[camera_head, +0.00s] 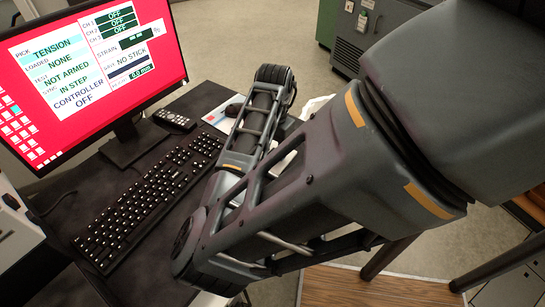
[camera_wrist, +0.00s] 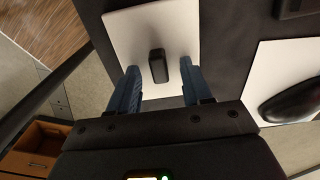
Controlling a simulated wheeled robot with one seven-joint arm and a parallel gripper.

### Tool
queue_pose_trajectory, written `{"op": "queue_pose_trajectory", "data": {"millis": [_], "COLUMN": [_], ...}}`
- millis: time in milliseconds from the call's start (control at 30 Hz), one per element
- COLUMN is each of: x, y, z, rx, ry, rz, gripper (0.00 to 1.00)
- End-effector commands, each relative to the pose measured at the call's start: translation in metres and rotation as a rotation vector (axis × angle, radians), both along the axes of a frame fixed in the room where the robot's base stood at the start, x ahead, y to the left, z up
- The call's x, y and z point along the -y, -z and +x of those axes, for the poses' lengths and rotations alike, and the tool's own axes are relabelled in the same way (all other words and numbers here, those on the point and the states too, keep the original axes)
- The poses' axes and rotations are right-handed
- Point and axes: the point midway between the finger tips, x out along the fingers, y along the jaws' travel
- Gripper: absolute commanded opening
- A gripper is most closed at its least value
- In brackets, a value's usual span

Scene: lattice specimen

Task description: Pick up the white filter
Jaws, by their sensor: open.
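A flat white square piece, which looks like the white filter (camera_wrist: 125,38), lies on the dark desk in the wrist view. A small black upright block (camera_wrist: 157,66) stands on it; I cannot tell if the two are one piece. My gripper (camera_wrist: 160,68) is open and empty, its two blue fingers on either side of the black block, apart from it. Their height above the white piece is hard to tell. In the head view my arm hides the gripper and most of the white piece; only a pale edge (camera_head: 316,104) shows behind the arm.
A black mouse (camera_wrist: 292,100) lies on a white pad (camera_wrist: 268,62) to the right. In the head view a keyboard (camera_head: 150,205), a remote (camera_head: 173,121) and a monitor (camera_head: 95,65) occupy the desk. A wooden drawer (camera_wrist: 38,148) is at lower left, beyond the desk edge.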

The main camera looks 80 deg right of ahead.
Motion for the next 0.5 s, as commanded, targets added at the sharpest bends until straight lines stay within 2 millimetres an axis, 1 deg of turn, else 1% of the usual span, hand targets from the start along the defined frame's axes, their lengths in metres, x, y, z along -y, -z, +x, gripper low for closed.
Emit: {"op": "queue_pose_trajectory", "data": {"millis": [33,67,500], "x": [0.0001,0.0001,0.0001], "y": [-0.0001,-0.0002,-0.0004], "z": [0.0000,0.0000,0.0000], "rx": [0.000,0.000,0.000], "ry": [0.000,0.000,0.000], "rz": [0.000,0.000,-0.001], "gripper": [0.47,0.44,0.02]}}
